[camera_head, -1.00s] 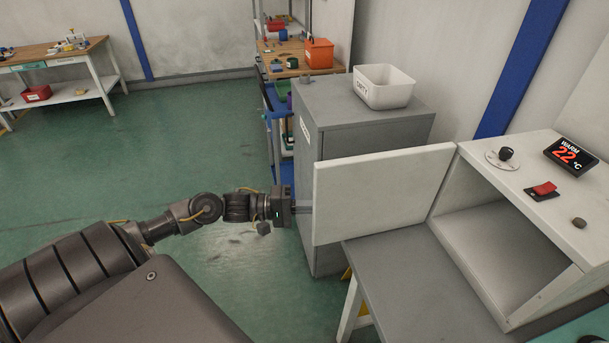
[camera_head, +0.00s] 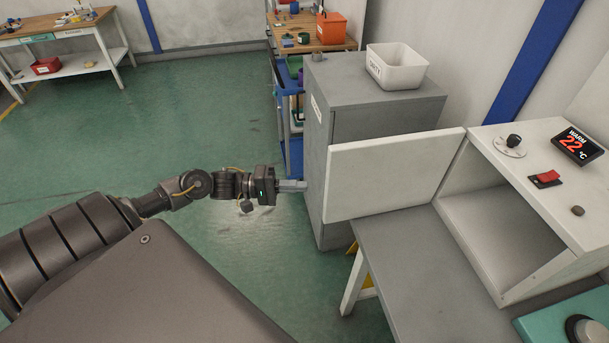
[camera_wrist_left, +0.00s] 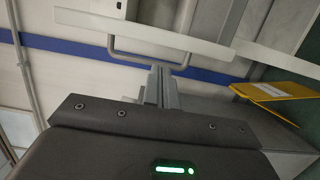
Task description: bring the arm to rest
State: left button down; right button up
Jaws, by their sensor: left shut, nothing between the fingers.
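My left gripper (camera_head: 292,185) is shut and empty at the end of the left arm, which comes in from the left. Its tip is a little left of the free edge of the open white oven door (camera_head: 395,172), with a small gap in the head view. The shut fingers (camera_wrist_left: 162,88) also show in the left wrist view, with a grey bar handle (camera_wrist_left: 150,55) just beyond them. The white oven (camera_head: 545,185) stands open and its visible interior looks empty. Its display (camera_head: 576,147) reads WARM 22 °C. My right gripper is out of view.
A grey cabinet (camera_head: 375,105) with a white bin (camera_head: 397,66) on top stands behind the door. The grey table (camera_head: 410,265) carries the oven. A wooden workbench (camera_head: 60,28) is far left. Green floor left of the cabinet is clear.

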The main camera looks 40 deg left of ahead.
pick_arm(q)
jog(key=shift+v, duration=1.2)
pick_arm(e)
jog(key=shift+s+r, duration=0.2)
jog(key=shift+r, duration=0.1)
pick_arm(q)
jog(key=shift+f, duration=0.1)
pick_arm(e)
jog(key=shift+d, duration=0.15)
